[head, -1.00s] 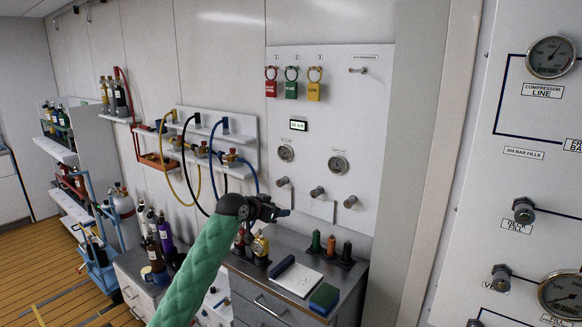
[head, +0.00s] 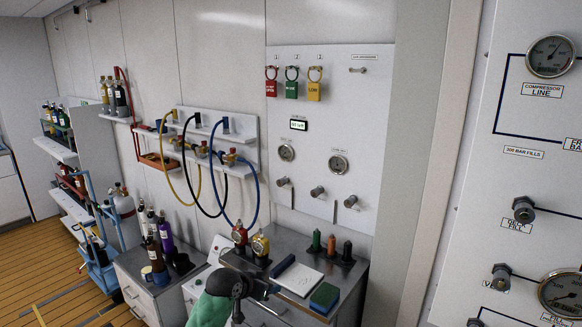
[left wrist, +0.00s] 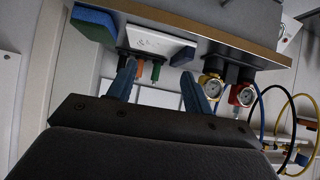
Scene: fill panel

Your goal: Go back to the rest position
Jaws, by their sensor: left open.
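My left gripper (head: 266,296) is in the lower middle of the head view, in front of the drawer cabinet's front edge. It is open and empty. In the left wrist view, both fingers of my left gripper (left wrist: 160,85) stand apart with nothing between them. The arm behind it has a green sleeve (head: 208,312), cut off by the bottom edge. My right gripper is in neither view.
The grey cabinet top (head: 232,262) holds two gauges, a notepad (head: 298,279), a blue-green sponge block (head: 324,297) and several upright colored tools. Behind it stands the white panel (head: 340,110) with tags, gauges and knobs. Hoses hang at left. Open floor (head: 40,265) lies far left.

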